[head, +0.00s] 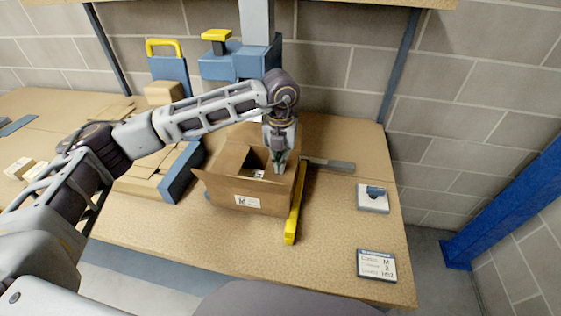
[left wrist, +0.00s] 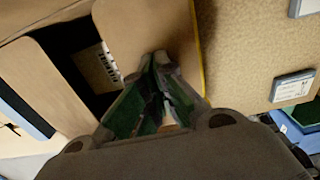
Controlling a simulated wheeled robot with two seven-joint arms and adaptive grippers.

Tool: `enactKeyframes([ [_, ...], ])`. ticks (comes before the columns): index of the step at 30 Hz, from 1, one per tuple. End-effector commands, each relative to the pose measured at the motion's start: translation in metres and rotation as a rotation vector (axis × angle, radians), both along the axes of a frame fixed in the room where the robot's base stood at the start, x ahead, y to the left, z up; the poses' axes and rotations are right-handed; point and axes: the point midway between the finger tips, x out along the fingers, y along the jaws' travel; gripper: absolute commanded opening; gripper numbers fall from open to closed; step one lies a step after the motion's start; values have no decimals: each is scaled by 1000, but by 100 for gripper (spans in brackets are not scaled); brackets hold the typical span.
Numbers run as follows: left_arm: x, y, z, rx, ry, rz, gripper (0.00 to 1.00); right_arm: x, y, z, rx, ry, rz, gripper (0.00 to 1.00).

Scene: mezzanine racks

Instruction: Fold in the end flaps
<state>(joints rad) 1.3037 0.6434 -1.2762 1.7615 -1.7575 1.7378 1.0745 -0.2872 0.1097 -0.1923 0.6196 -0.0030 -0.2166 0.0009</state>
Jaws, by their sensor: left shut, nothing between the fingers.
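An open cardboard box (head: 240,193) stands on the bench with a white label marked M on its front. One flap (head: 228,161) sticks up at its left side. My left gripper (head: 279,168) is shut and empty, pointing down at the right end of the box top. In the left wrist view its fingertips (left wrist: 160,62) are over a tan flap (left wrist: 128,35) beside the dark opening. Another flap (left wrist: 48,85) lies on the opposite side of that opening. A striped white item shows inside. I cannot tell whether the fingertips touch the flap. My right gripper is not in view.
A yellow bar (head: 292,222) runs along the box's right side. A blue guide (head: 180,172) stands at left, with flat cardboard beyond. A blue-grey machine (head: 236,64) stands behind. The front bench is clear.

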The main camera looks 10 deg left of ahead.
Motion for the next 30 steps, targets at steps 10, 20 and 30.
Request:
enactKeyframes([
  [10, 0, 0, -1, 0, 0, 0, 0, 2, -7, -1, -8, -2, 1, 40],
  [20, 0, 0, 17, -1, -1, 0, 0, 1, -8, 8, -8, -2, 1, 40],
  [30, 0, 0, 42, 0, -1, 0, 0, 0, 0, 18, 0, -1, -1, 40],
])
